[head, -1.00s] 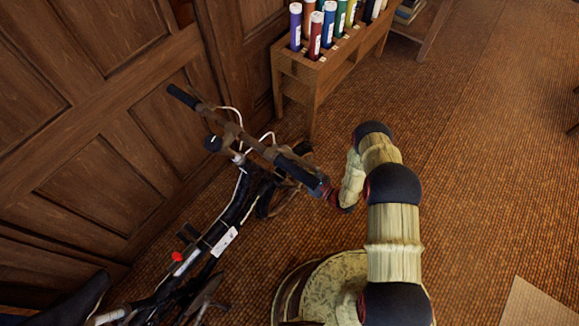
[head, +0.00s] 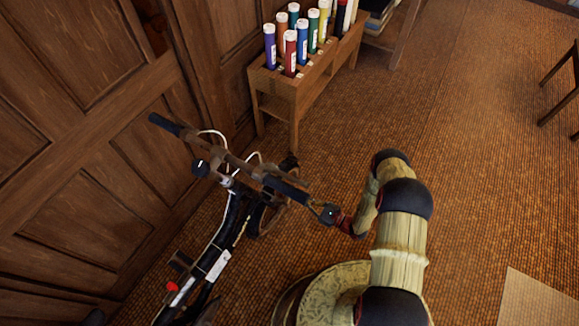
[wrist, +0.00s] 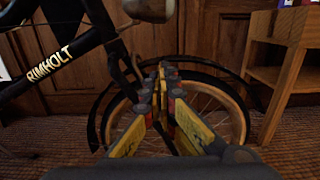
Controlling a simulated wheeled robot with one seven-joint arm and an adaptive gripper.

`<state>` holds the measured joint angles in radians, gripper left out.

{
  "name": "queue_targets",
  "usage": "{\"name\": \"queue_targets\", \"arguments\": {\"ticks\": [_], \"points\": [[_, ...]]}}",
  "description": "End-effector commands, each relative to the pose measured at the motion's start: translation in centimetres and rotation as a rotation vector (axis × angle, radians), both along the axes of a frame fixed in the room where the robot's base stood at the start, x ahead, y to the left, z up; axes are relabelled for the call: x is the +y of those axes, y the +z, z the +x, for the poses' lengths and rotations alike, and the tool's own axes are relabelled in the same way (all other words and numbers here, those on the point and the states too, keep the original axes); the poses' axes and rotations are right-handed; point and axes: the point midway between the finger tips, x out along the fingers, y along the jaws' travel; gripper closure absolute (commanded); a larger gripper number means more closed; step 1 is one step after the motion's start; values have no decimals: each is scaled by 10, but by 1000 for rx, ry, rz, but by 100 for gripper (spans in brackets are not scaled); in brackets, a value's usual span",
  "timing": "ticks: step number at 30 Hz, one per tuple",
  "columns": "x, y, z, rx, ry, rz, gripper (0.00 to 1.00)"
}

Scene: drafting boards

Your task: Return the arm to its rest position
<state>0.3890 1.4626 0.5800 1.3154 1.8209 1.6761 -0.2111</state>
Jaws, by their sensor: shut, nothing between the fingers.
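My arm (head: 398,250) reaches up from my round base and bends over to the left. Its end comes close to the right grip of a bicycle's handlebar in the head view; whether they touch I cannot tell. My gripper (wrist: 163,75) shows in the wrist view with its yellow and dark fingers together and nothing between them. It points toward the bicycle's wheel (wrist: 228,110), which stands behind the fingertips. In the head view the fingers are hard to make out.
The dark bicycle (head: 230,225), marked RIMHOLT, leans near the wood-panelled wall (head: 70,130). A wooden rack (head: 290,85) holds several coloured tubes behind it. A chair (head: 562,85) stands at the far right.

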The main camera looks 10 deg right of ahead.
Motion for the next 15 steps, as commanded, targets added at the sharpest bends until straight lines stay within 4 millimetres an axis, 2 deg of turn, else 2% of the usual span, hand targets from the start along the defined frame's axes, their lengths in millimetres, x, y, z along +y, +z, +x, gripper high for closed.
{"name": "queue_targets", "arguments": {"ticks": [7, 9, 11, 15], "points": [[0, -1, -1, 7, 1, 1, 100], [3, -7, -4, 31, 16, -10, 100], [10, -13, -15, 56, 61, -19, 100], [32, -21, -57, 129, 182, -23, 100]]}}
